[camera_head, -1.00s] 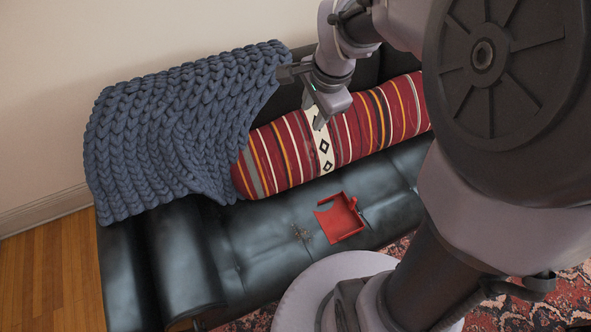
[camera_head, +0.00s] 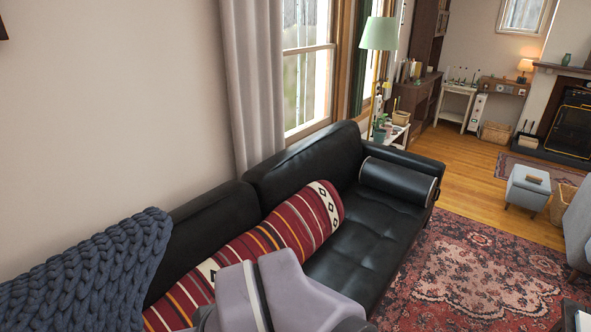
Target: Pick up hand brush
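I cannot make out a hand brush in this view. The black leather sofa (camera_head: 365,233) runs along the wall below the window. My gripper is not in view; only a pale part of my own arm shows at the bottom centre, covering part of the sofa and its cushion. The red dustpan seen earlier on the sofa seat is out of view or hidden now.
A long red striped cushion (camera_head: 272,238) and a blue knitted throw (camera_head: 85,268) lie on the sofa. A black bolster (camera_head: 398,186) sits at its far end. A patterned rug (camera_head: 480,270) and open wooden floor (camera_head: 465,176) lie to the right. A grey footstool (camera_head: 527,190) stands beyond.

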